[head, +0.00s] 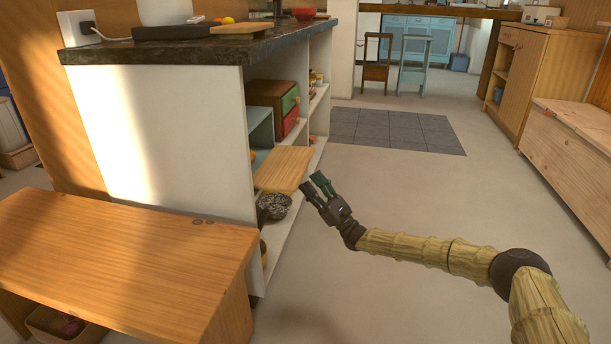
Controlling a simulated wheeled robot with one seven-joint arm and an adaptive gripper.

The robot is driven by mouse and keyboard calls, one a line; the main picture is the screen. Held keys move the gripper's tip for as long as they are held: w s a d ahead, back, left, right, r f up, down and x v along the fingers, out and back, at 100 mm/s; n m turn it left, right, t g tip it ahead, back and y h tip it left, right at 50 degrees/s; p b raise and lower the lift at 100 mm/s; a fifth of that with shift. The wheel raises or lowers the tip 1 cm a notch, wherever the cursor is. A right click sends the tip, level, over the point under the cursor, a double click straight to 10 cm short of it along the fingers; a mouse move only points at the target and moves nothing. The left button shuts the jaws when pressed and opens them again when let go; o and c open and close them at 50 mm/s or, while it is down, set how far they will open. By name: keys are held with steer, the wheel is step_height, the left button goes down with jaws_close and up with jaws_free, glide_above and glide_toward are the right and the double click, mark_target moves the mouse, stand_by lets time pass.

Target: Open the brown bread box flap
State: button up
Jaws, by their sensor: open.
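A light brown wooden panel (284,168), which looks like the bread box flap, sticks out roughly level from the open side of the white shelf unit (190,150). Its hinge and the box behind it are hidden by the unit's side wall. My gripper (314,182) is open and empty, just right of the panel's outer edge. Its fingertips point toward that edge; I cannot tell whether they touch it.
A dark bowl (274,206) is below the panel. A box with green and red fronts (285,104) sits farther along the shelves. A wooden bench (125,250) is at front left. The floor (400,200) is clear toward the grey tiles (390,130); wooden cabinets (575,140) line the right.

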steer(key=v, duration=0.6)
steer(key=shift+f, duration=0.15)
stand_by(0.6)
